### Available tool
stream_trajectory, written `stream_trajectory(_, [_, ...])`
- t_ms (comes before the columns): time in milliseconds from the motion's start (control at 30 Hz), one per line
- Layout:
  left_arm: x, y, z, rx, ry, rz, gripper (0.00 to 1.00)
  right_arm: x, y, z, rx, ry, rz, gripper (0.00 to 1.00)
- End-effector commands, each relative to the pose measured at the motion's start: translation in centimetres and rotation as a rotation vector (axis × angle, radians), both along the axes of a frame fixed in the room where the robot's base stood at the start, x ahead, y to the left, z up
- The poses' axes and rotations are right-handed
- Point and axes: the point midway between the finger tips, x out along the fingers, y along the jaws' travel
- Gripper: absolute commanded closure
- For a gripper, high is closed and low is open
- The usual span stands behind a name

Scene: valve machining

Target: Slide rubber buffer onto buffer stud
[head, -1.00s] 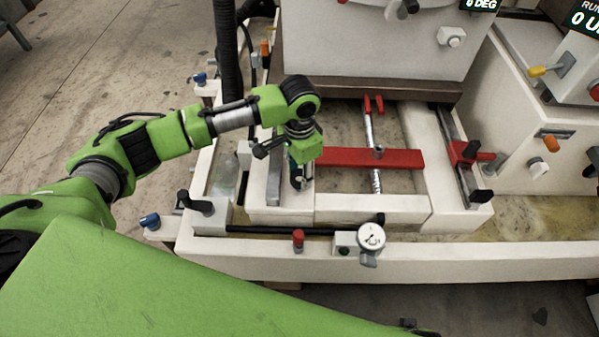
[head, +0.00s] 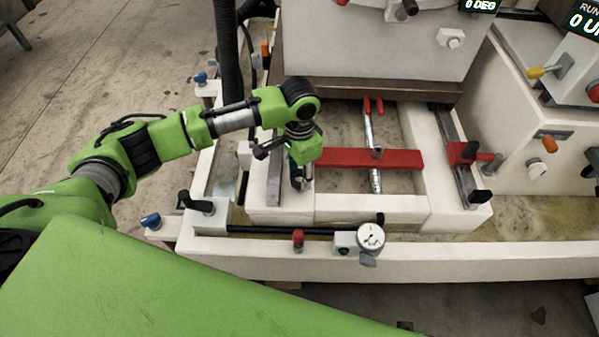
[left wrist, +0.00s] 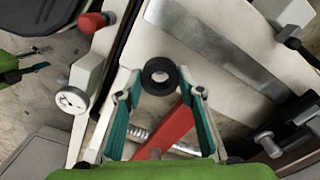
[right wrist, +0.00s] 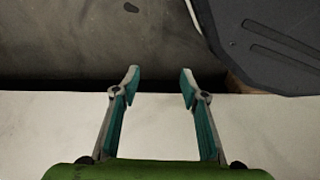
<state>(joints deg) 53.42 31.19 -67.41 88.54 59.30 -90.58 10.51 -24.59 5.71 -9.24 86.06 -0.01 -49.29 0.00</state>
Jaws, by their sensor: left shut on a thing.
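The rubber buffer is a black ring (left wrist: 160,76) between the fingertips of my left gripper (left wrist: 160,80) in the left wrist view. The fingers are shut on it, and its hole faces the camera. In the head view the left gripper (head: 300,182) points down over the left part of the white machine frame, just left of the red crossbar. The buffer is too small to make out there. I cannot pick out the buffer stud with certainty. My right gripper (right wrist: 160,78) is open and empty in the right wrist view, above a pale surface.
The red crossbar (head: 400,159) lies beside the left gripper, with a threaded rod (head: 376,181) crossing it. A dial gauge (head: 370,236) and a red knob (head: 298,238) sit at the front. A grey machine housing (head: 370,45) stands behind. Floor is open at the left.

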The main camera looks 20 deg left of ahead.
Motion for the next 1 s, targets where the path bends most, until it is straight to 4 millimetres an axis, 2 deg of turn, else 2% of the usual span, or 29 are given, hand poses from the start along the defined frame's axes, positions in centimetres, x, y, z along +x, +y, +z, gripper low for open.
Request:
stream_trajectory(500, [0.0, 0.0, 0.1, 0.000, 0.000, 0.000, 0.80, -1.6, -0.1, -1.4, -0.001, 0.019, 0.002, 0.60])
stream_trajectory(1000, [0.0, 0.0, 0.0, -0.001, -0.001, 0.000, 0.80, -2.0, -0.2, -2.3, -0.002, 0.021, 0.004, 0.60])
